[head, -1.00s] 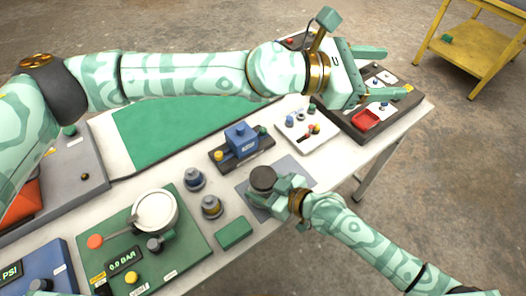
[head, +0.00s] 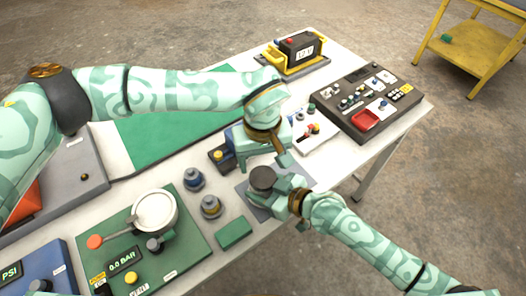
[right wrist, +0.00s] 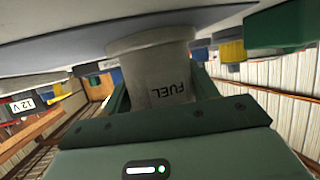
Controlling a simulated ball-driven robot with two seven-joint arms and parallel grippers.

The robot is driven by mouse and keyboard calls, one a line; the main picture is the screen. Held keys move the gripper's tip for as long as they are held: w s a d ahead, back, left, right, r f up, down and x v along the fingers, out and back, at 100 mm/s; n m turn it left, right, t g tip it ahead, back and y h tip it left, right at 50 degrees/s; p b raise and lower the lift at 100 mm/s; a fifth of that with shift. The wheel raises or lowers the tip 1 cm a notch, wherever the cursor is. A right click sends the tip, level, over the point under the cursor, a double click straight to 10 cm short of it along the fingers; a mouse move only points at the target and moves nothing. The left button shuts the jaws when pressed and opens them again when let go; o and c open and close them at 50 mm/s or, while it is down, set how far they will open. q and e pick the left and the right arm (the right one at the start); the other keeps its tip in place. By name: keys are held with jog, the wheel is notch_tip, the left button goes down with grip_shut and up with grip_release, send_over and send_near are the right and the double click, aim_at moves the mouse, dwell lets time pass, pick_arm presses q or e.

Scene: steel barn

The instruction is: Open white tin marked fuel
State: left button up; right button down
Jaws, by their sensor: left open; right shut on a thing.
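The tin marked FUEL stands upright on a grey mat (head: 298,168), with its round dark lid (head: 262,178) on top. In the right wrist view its pale body (right wrist: 165,75) shows upside down with the word FUEL, between the two fingers. My right gripper (head: 266,194) is shut on the tin's body from the right side. My left gripper (head: 263,158) is open and points down just above and behind the lid; I cannot tell whether it touches it.
Two small round knobs (head: 194,179) and a green block (head: 234,233) are left of the tin. A green gauge panel (head: 190,240) lies front left. A white switch plate (head: 325,130), dark control panel (head: 390,110) and yellow-framed box (head: 300,48) are behind.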

aim_at(263, 177)
pick_arm(q)
notch_tip(263, 177, down, 6)
jog(key=shift+r, duration=0.15)
jog(key=c, duration=0.8)
jog(key=n, duration=0.4)
jog(key=shift+n, duration=0.4)
jog(key=n, duration=1.2)
